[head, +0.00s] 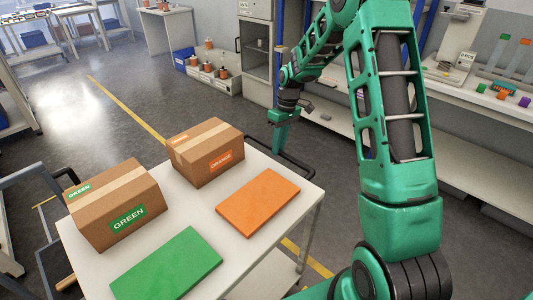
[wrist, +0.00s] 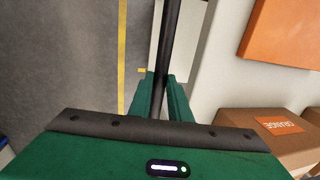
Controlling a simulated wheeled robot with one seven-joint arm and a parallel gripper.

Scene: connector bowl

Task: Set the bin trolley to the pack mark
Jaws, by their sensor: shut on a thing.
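The trolley has a white top (head: 207,222) and a dark bar handle (head: 297,163) along its far right side. My gripper (head: 277,144) reaches down to this handle. In the wrist view the dark bar (wrist: 170,45) runs between the two green fingers of my gripper (wrist: 160,95), and they are shut on it. The white top's edge (wrist: 207,65) lies right of the bar in that view. Yellow floor markings show beyond the trolley's right side (head: 318,268) and in the wrist view (wrist: 122,60); I cannot tell which is the pack mark.
A GREEN carton (head: 115,205), an ORANGE carton (head: 206,152), a green panel (head: 167,265) and an orange panel (head: 258,202) lie on the trolley. A grey-framed cart (head: 30,200) stands close left. A shelf bench (head: 440,140) runs along the right. Open floor lies at far left.

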